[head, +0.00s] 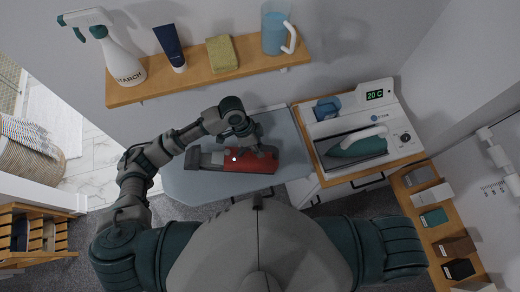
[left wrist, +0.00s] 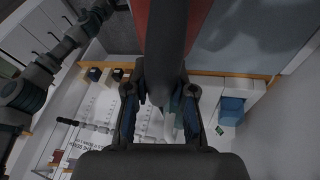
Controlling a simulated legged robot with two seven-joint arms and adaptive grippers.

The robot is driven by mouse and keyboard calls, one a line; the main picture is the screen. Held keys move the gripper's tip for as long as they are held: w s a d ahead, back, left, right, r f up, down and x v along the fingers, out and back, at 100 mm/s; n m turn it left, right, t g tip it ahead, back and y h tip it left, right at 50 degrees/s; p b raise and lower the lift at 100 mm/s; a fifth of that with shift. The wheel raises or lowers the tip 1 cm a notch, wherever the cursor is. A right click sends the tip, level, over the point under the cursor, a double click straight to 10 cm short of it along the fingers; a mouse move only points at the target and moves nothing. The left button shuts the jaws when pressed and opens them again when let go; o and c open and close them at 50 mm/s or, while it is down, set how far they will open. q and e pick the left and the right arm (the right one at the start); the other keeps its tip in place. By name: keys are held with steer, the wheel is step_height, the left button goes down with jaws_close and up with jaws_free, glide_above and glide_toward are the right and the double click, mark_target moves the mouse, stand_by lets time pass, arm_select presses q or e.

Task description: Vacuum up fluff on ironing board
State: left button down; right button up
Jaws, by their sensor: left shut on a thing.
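A red and grey handheld vacuum (head: 250,164) lies lengthwise over the blue-grey ironing board (head: 200,187), its grey clear end pointing left. My left gripper (head: 257,148) is at the vacuum's right part, from above, and is shut on it. In the left wrist view, its fingers (left wrist: 160,105) stand either side of the vacuum's dark handle (left wrist: 166,50). I cannot tell whether the vacuum touches the board. No fluff can be made out; the vacuum and my arm cover part of the board. My right gripper is not visible in the head view.
A wooden shelf (head: 200,78) above the board holds a starch spray bottle (head: 118,60), a blue tube (head: 170,47), a yellow-green cloth (head: 221,54) and a blue jug (head: 275,35). An iron (head: 357,145) rests on its station at right. Small boxes line the right shelf (head: 425,212).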

arm_select(q)
steer(key=w+d, duration=0.4)
steer(key=d, duration=1.3)
steer(key=shift+b, duration=0.3)
stand_by(1.0)
steer(key=shift+d+r, duration=0.1)
steer(key=shift+d, duration=0.05)
steer(key=shift+w+r+p, duration=0.1)
steer(key=shift+r+p, duration=0.2)
steer(key=shift+r, duration=2.6)
steer(key=shift+d+r, duration=0.1)
